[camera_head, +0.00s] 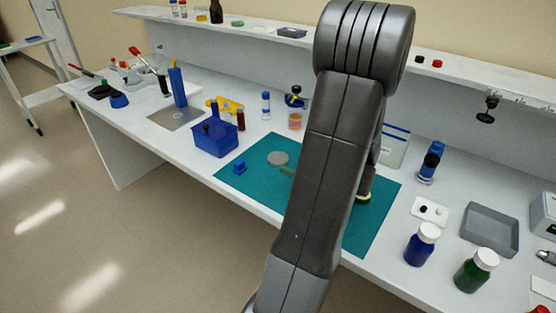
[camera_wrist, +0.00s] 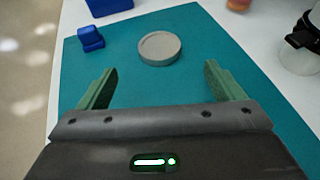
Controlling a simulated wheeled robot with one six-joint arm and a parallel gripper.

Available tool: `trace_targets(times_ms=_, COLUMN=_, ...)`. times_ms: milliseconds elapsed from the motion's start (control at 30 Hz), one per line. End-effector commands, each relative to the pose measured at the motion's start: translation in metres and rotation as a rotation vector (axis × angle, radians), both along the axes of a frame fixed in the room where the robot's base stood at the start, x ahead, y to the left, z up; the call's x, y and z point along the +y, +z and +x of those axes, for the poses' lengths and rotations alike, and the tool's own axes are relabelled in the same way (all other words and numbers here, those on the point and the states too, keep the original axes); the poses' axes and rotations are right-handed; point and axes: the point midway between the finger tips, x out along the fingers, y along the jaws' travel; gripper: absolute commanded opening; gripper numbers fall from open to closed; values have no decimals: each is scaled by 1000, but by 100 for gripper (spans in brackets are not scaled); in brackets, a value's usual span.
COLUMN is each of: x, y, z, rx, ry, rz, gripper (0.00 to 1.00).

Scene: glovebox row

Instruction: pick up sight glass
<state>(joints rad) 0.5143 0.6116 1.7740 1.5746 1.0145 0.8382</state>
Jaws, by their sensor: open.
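A round grey disc with a raised rim, which looks like the sight glass (camera_head: 278,158), lies flat on the teal mat (camera_head: 254,178). In the wrist view the disc (camera_wrist: 159,48) sits just beyond the fingertips, roughly centred between them. My gripper (camera_wrist: 158,76) is open and empty, with its two green fingers spread on either side of the space in front of the disc. In the head view my arm hides most of the gripper; only one green finger shows beside the disc.
A small blue block (camera_wrist: 90,38) stands on the mat left of the disc. A blue bin (camera_head: 215,140) stands at the mat's left edge. Blue and green bottles (camera_head: 421,245) stand to the right. The mat around the disc is mostly clear.

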Motion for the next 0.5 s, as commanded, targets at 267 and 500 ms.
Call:
trace_targets(times_ms=267, x=23, y=-15, z=30, rx=0, ry=2, rz=-2, gripper=88)
trace_targets(times_ms=500, x=32, y=-22, z=40, rx=2, ry=3, rz=0, gripper=88)
